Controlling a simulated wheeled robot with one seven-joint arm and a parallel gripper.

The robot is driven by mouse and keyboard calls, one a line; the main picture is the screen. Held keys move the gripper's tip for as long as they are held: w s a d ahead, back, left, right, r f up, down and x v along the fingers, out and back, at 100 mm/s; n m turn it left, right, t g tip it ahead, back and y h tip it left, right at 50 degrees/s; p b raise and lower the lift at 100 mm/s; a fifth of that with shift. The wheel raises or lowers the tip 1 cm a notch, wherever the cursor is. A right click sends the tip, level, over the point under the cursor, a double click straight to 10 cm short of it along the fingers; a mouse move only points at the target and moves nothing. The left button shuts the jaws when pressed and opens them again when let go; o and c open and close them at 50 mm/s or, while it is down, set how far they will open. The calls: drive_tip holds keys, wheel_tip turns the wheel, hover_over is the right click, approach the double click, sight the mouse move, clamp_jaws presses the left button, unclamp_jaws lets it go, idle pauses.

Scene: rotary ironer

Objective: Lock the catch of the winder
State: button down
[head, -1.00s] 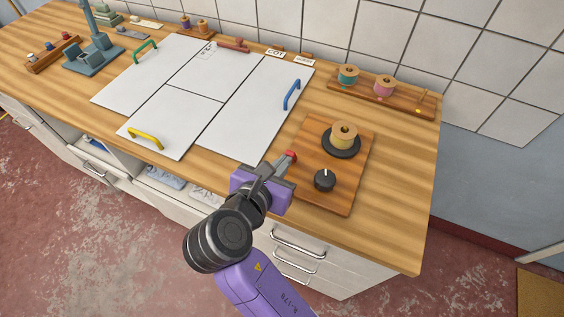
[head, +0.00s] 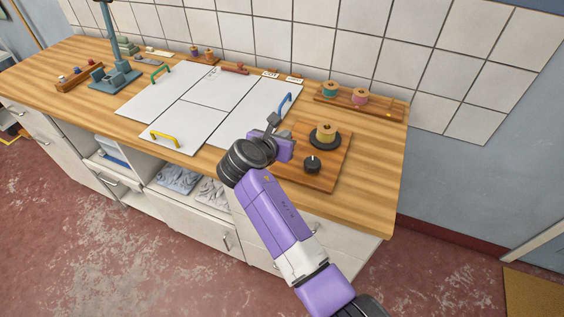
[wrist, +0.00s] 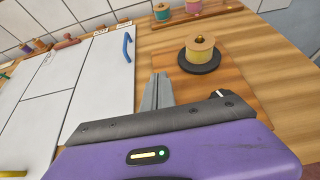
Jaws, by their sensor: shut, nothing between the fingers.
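The winder is a brown wooden board (head: 336,172) at the right of the bench. It carries a yellow spool (head: 326,132) on a black disc and a black knob (head: 312,164) with a pale mark. In the wrist view the spool (wrist: 200,48) stands beyond my fingers, and the knob is mostly hidden by my gripper body. The winder's red catch is hidden in both current views. My gripper (head: 273,119) is shut and empty, over the board's left edge, left of the spool. Its closed fingers also show in the wrist view (wrist: 158,90).
White panels (head: 205,105) with green, yellow and blue (head: 284,103) handles lie left of the winder. A wooden rack (head: 390,110) with teal and pink spools stands behind it. Bare bench top (head: 370,190) lies to the right. Drawers are below.

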drive_tip(key=shift+s+r, duration=0.1)
drive_tip(key=shift+s, duration=0.05)
drive_tip(key=shift+w+f, duration=0.3)
drive_tip(key=shift+s+r, duration=0.2)
drive_tip(key=shift+r, duration=0.15)
drive_tip(key=shift+r+p, duration=0.5)
drive_tip(key=shift+p, duration=0.5)
drive_tip(key=shift+r, duration=0.15)
drive_tip(key=shift+a, duration=0.1)
